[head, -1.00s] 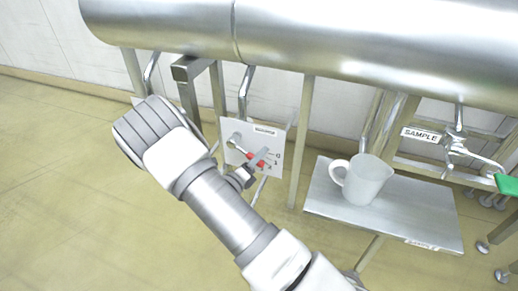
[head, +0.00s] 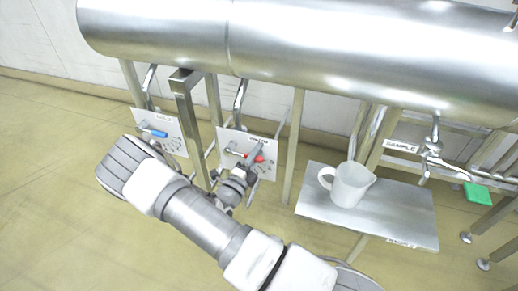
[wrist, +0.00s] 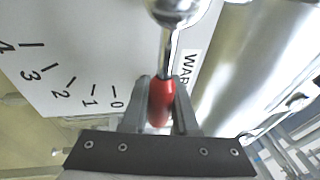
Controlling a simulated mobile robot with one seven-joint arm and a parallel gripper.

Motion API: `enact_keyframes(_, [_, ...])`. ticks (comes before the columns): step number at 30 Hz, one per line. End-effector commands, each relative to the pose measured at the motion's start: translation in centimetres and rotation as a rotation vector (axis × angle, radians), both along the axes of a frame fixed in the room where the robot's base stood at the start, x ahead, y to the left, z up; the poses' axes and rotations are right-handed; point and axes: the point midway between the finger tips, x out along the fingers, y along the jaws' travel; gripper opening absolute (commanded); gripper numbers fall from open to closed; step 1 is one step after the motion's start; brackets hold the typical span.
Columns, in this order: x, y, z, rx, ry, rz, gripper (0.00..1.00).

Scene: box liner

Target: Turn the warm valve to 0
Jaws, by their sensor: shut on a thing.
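The warm valve's lever has a red grip (wrist: 159,100) on a metal stem that runs up to a round hub. In the wrist view my gripper (wrist: 160,88) is shut on the red grip, one finger on each side. The white plate (wrist: 70,40) behind it carries marks 0 to 4 and a partly hidden label beginning "WAR". The lever appears just right of the 0 mark, beyond the low end of the scale. In the head view the red grip (head: 258,157) shows at my gripper (head: 252,162), partly covered by a finger.
A second plate with a blue-handled valve (head: 155,132) stands to the left. A metal post (head: 187,115) is between the plates. A large steel tank (head: 330,50) hangs above. A white jug (head: 351,185) stands on a metal shelf (head: 410,222) to the right.

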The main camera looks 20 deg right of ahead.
Motion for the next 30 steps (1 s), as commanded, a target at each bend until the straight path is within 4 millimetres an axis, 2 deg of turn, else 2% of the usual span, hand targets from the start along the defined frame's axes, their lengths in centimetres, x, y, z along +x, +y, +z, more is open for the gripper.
enact_keyframes(11, [0.0,0.0,0.1,-0.008,0.004,-0.001,0.0])
enact_keyframes(12, [0.0,0.0,0.1,-0.008,0.004,-0.001,0.31])
enact_keyframes(16, [0.0,0.0,0.1,-0.006,0.004,0.0,0.54])
enact_keyframes(17, [0.0,0.0,0.1,-0.006,0.004,0.0,0.57])
enact_keyframes(26, [-0.1,0.1,0.0,-0.005,0.004,0.0,0.57])
enact_keyframes(30, [-0.8,1.1,-0.2,-0.004,0.006,0.004,0.57])
